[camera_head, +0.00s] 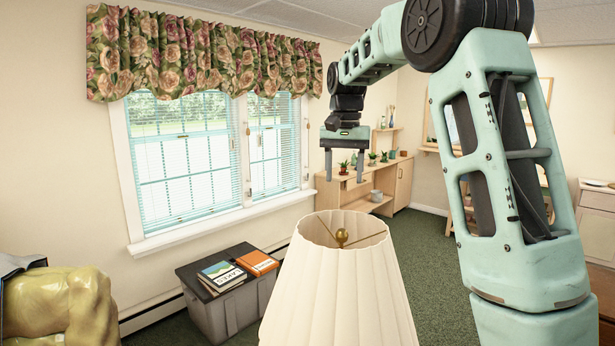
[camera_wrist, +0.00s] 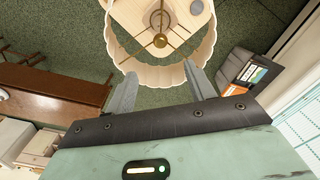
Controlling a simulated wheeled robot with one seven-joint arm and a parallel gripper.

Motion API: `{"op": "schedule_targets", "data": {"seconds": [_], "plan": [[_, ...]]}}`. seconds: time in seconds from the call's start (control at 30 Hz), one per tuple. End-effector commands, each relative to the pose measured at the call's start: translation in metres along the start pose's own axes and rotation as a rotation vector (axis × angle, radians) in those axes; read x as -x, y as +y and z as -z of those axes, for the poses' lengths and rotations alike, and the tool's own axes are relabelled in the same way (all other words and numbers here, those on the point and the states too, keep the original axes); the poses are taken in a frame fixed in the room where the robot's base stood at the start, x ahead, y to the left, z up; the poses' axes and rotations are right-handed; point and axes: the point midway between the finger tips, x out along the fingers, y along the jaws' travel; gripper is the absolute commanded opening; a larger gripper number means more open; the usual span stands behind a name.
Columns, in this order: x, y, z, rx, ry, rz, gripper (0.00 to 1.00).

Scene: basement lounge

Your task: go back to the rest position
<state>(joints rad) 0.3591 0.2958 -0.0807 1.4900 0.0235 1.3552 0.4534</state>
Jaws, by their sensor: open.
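My gripper (camera_head: 345,165) hangs fingers-down at the end of my raised, bent arm, above and behind the lampshade in the head view. Its two fingers are apart with nothing between them. In the wrist view my gripper (camera_wrist: 163,88) also shows open, its fingertips near the rim of the pleated lampshade in the picture. I cannot tell from this view how far apart they are in depth. The cream lampshade (camera_head: 338,295) stands upright in front, with a brass knob at its top. The lampshade (camera_wrist: 165,75) is seen from above in the wrist view.
A grey chest (camera_head: 215,312) with books (camera_head: 222,275) stands under the window. A yellow-green leather seat (camera_head: 60,305) is at left. A wooden shelf (camera_head: 402,182) with plants is at the back. Green carpet (camera_head: 425,250) is clear right of the lampshade.

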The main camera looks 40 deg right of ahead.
Motion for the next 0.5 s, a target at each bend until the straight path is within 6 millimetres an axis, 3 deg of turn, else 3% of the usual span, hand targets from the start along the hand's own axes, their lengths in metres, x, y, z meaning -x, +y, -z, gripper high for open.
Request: {"op": "schedule_targets", "data": {"seconds": [0.2,0.3,0.37,0.47,0.5], "plan": [[0.0,0.0,0.0,0.0,0.0,0.0,0.54],[-0.006,-0.01,-0.009,0.034,-0.003,0.005,0.54],[-0.014,-0.023,-0.024,0.087,-0.008,0.011,0.54],[-0.035,-0.056,-0.065,0.227,-0.016,0.029,0.54],[-0.045,-0.07,-0.087,0.297,-0.02,0.038,0.54]]}}
